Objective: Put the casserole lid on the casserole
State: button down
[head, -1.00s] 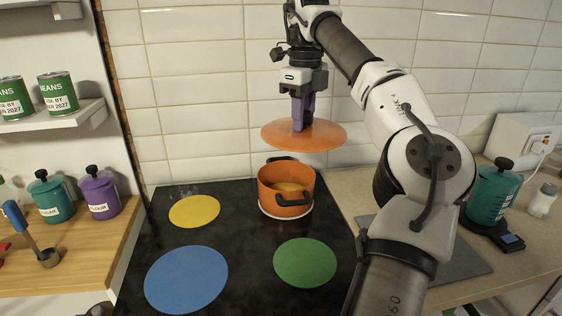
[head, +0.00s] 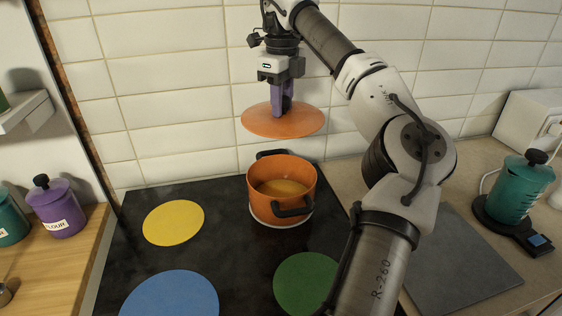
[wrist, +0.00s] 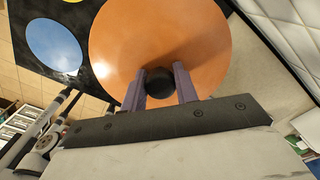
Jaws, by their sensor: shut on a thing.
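The orange casserole (head: 268,207) stands open at the back right of the black stovetop, with a yellowish content inside and dark handles at front and back. The orange round casserole lid (head: 262,124) hangs in the air above the casserole, close to the tiled wall and about level. My gripper (head: 281,104) is shut on the lid's knob. In the wrist view the black knob (wrist: 159,81) sits between the two purple fingers, and the lid (wrist: 120,50) covers much of the picture. The casserole is hidden there behind the lid.
Yellow (head: 174,223), blue (head: 172,297) and green (head: 306,285) discs mark the stovetop. A wooden counter with a purple flour jar (head: 58,207) lies left. A grey board (head: 455,262) and a teal jar (head: 521,186) on a scale lie right. The tiled wall is close behind.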

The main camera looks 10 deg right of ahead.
notch_tip(320, 180, down, 15)
jog(key=p, duration=0.3)
jog(key=shift+r, duration=0.2)
jog(key=shift+f+b, duration=0.5)
jog(key=shift+f, duration=0.15)
jog(key=c, duration=1.1)
grip_release()
notch_tip(320, 180, up, 13)
jog(key=shift+r+b, duration=0.15)
jog(key=shift+b, duration=0.55)
